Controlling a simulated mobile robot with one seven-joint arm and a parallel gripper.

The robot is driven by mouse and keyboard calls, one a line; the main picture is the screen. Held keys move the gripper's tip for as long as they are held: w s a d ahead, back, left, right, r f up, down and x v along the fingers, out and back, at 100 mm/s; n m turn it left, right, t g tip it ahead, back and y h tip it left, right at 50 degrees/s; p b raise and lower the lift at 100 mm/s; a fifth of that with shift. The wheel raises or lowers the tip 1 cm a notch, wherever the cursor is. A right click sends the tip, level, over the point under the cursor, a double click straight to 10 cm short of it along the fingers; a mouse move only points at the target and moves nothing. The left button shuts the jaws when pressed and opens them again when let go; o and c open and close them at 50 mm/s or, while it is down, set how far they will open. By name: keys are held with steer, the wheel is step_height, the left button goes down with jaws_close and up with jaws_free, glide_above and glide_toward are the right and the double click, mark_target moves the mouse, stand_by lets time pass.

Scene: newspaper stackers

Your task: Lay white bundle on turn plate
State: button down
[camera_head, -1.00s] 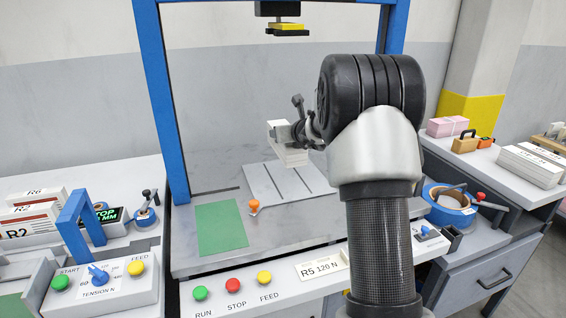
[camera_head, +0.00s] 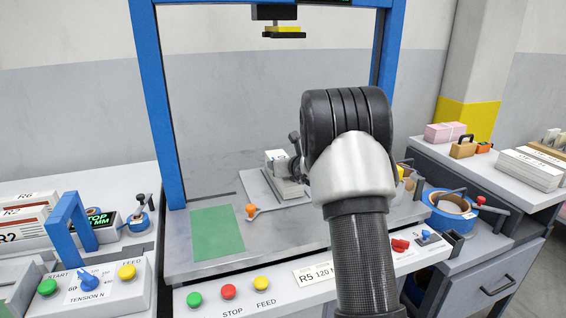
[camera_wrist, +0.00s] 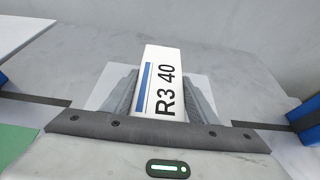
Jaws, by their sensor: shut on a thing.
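The white bundle (camera_wrist: 163,75) carries the label "R3 40" and a blue stripe in the wrist view. My gripper (camera_wrist: 160,98) is shut on it, with one finger along each side. In the head view the bundle (camera_head: 291,188) is low over the turn plate (camera_head: 262,190), behind my arm. I cannot tell whether its underside touches the plate. The turn plate is a light grey square set on the metal table inside the blue frame. My gripper is mostly hidden behind my wrist in the head view.
An orange knob (camera_head: 251,210) stands at the plate's front left edge, beside a green mat (camera_head: 217,233). The blue frame (camera_head: 157,105) rises around the table. A control panel with buttons (camera_head: 228,291) runs along the front. A blue tape roll (camera_head: 450,212) lies at the right.

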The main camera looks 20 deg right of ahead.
steer(key=shift+r, duration=0.1)
steer(key=c, duration=0.7)
jaws_free()
